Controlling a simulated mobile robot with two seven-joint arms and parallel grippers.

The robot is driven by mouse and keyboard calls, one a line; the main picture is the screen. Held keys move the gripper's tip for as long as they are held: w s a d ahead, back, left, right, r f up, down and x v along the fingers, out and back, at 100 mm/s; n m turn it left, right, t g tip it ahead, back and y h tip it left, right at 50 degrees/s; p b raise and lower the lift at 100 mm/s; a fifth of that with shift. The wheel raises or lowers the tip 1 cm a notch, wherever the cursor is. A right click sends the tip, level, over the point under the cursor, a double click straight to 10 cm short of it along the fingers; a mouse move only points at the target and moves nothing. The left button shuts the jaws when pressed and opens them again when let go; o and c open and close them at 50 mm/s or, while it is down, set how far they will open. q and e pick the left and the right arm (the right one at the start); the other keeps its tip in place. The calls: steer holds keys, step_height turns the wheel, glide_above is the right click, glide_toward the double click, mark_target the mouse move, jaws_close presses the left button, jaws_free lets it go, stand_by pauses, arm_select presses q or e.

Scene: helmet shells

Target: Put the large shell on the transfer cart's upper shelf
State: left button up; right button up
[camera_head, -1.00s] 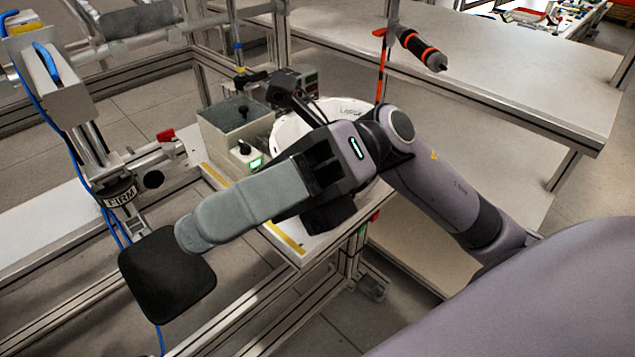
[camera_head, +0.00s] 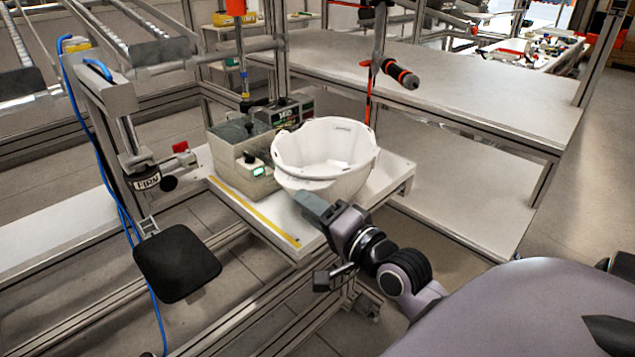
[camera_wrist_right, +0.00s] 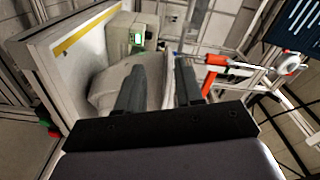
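The large shell (camera_head: 345,185) is a white, hollow, open-topped bowl on a small white bench with a yellow stripe. It also shows in the right wrist view (camera_wrist_right: 108,88). My right gripper (camera_head: 308,200) is at the shell's near lower side, low beside its wall. In the wrist view its two fingers (camera_wrist_right: 160,75) are apart, with part of the shell behind and between them. Contact cannot be told. A white two-level unit (camera_head: 480,85), which looks like the transfer cart, stands behind to the right; its upper shelf is bare where visible. My left gripper is out of view.
A grey box device (camera_head: 240,175) with a green display stands left of the shell. A black-orange tool (camera_head: 400,74) hangs on a post behind the shell. A black pad (camera_head: 177,262) and blue hoses are at the left. Open floor (camera_head: 575,180) lies at the right.

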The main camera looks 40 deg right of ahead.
mark_target(294, 184)
steer(key=shift+w+d+r+m, duration=0.1)
steer(key=shift+w+r+m, duration=0.1)
steer(key=shift+w+m, duration=0.65)
steer(key=shift+w+d+r+m, duration=0.15)
steer(key=shift+w+r+m, duration=0.15)
steer(key=shift+w, duration=0.9)
steer(key=shift+w+d+r+m, duration=0.15)
steer(key=shift+w+m, duration=0.5)
steer(key=shift+w, duration=0.4)
jaws_close()
